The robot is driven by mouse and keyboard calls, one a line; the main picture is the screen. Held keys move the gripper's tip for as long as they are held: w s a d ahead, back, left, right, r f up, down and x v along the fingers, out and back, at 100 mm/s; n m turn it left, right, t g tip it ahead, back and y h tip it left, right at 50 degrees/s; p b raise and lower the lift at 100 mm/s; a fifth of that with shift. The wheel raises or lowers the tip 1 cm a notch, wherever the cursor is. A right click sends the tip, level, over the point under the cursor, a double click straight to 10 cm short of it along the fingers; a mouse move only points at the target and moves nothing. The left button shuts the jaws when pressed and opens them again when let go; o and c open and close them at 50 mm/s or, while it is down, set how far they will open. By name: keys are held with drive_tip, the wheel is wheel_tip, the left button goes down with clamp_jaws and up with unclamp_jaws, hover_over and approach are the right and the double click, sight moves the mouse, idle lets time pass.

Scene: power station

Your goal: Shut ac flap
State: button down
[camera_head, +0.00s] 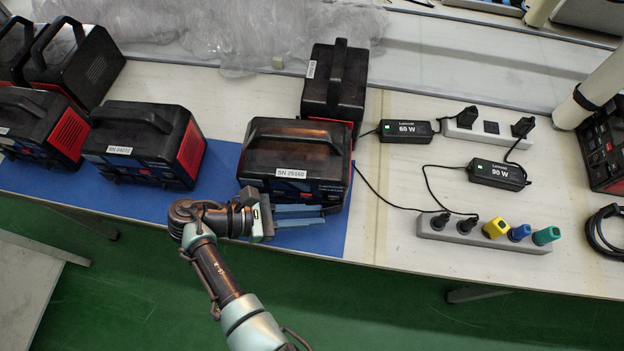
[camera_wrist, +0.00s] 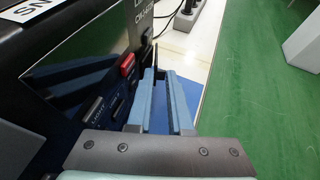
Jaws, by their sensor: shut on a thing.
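The black power station labelled SN 25160 (camera_head: 297,150) stands on the blue mat (camera_head: 225,170), its front facing my arm. My gripper (camera_head: 300,215) is low at the front of it, with its blue fingers pointing right along the front face. In the wrist view the fingers (camera_wrist: 164,100) lie close beside the front panel (camera_wrist: 95,100), which has a red button (camera_wrist: 127,65) and small dark covers. The fingers are shut on a thin part at the front, which I take for the ac flap. It is mostly hidden between them, so its angle cannot be told.
Another black station (camera_head: 335,80) stands close behind, and one labelled SN (camera_head: 145,140) stands to the left. Power strips (camera_head: 480,235) and two adapters (camera_head: 406,130) with cables lie to the right. The green floor (camera_head: 400,310) in front of the table is clear.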

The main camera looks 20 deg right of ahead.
drive_tip(key=shift+w+m+g, duration=0.2)
drive_tip(key=shift+m+g, duration=0.1)
drive_tip(key=c, duration=0.9)
unclamp_jaws()
drive_tip(key=shift+w+r, duration=0.1)
